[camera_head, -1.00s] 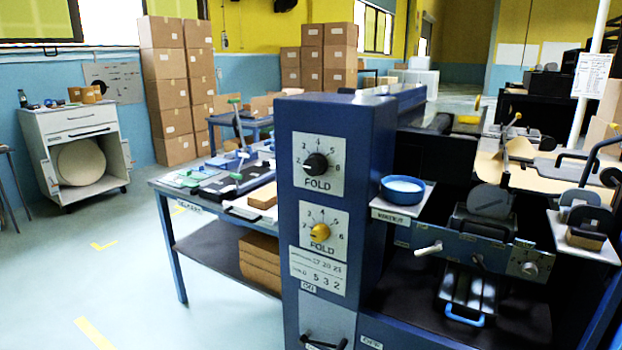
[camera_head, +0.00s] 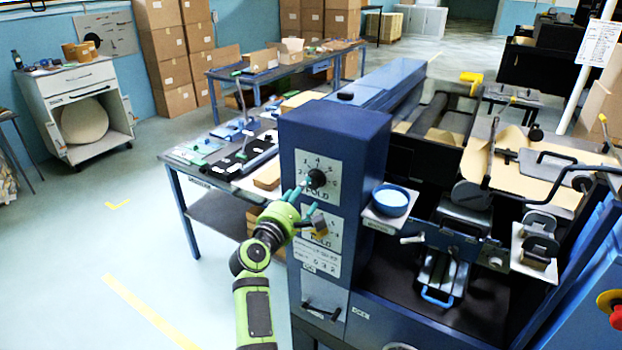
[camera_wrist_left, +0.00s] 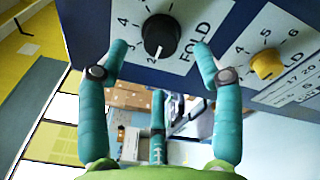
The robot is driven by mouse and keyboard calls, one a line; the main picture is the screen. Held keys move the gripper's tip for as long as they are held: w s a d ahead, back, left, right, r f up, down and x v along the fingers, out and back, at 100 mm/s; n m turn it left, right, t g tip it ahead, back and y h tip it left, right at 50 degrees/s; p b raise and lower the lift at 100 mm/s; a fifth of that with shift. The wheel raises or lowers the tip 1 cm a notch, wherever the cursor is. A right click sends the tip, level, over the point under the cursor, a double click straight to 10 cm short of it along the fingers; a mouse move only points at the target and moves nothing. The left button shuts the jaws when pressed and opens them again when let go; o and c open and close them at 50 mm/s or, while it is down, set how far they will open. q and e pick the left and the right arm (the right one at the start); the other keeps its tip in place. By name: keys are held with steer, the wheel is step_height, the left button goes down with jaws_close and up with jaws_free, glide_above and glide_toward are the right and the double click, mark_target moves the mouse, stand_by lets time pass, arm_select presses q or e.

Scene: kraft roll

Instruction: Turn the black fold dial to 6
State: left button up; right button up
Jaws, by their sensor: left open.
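The black fold dial (camera_head: 317,178) is a round knob on a white numbered plate on the blue machine's front. In the left wrist view the black dial (camera_wrist_left: 161,33) has a white mark that appears to point near the 2. My left gripper (camera_head: 307,198) has teal fingers and is open at the dial plate. In the wrist view two fingertips of the left gripper (camera_wrist_left: 161,48) stand on either side of the dial, apart from it; a third finger is below. The 6 on the black dial's plate is not readable in the wrist view. My right gripper is not in view.
A yellow dial (camera_wrist_left: 266,65) on a second plate sits just below the black one, partly behind my fingers in the head view. A blue bowl (camera_head: 390,201) stands on a shelf right of the panel. A workbench (camera_head: 215,175) is behind left. Floor at left is clear.

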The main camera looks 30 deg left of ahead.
mark_target(312, 183)
arm_select(q)
steer(key=shift+w+a+p, duration=0.2)
steer(key=shift+w, duration=1.25)
steer(key=shift+w+a+p, duration=0.15)
steer(key=shift+w+p, duration=0.05)
steer(key=shift+w, duration=1.2)
steer(key=c, duration=1.2)
